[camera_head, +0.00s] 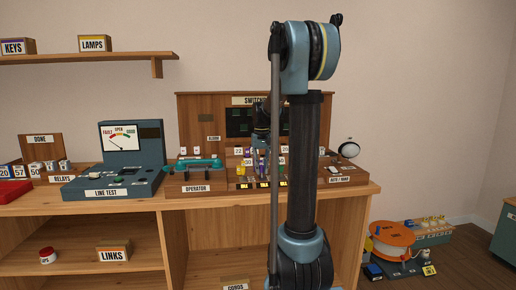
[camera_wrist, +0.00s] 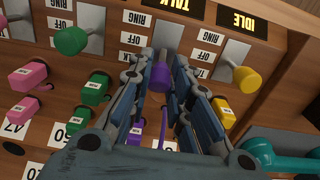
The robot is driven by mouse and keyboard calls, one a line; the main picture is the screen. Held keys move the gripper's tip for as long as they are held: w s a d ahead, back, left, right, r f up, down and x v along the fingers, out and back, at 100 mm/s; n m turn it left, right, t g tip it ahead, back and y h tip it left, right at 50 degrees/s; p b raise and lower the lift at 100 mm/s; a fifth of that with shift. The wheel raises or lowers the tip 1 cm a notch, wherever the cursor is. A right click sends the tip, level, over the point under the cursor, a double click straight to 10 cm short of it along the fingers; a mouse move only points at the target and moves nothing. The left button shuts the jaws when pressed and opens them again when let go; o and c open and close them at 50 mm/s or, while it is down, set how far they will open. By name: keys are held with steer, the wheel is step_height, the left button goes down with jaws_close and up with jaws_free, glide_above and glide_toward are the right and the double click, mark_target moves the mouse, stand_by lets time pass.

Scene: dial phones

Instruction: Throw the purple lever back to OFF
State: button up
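The purple lever (camera_wrist: 160,77) shows in the wrist view, its knob on a short metal stem over a pale switch plate. RING and OFF labels stand beside it, upside down in this view. A black TALK sign (camera_wrist: 178,5) is just beyond its plate. The row the lever points to is hard to read. My gripper (camera_wrist: 163,62) has a finger on each side of the knob. The fingers are apart, but contact with the knob cannot be made out. In the head view my arm partly hides the switchboard (camera_head: 213,103).
A green lever (camera_wrist: 70,40) and a yellow lever (camera_wrist: 246,79) flank the purple one closely. Pink, green, purple and yellow plugs sit nearer the camera. A purple cord runs between the fingers. A teal handset (camera_wrist: 270,158) lies at lower right. The line test box (camera_head: 110,180) stands left.

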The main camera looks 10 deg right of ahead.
steer(key=shift+s, duration=0.15)
steer(key=shift+s+r, duration=0.2)
steer(key=shift+s, duration=0.4)
stand_by(0.4)
steer(key=shift+s, duration=0.75)
stand_by(0.6)
steer(key=o, duration=0.7)
steer(key=shift+r, duration=0.15)
steer(key=shift+r, duration=2.95)
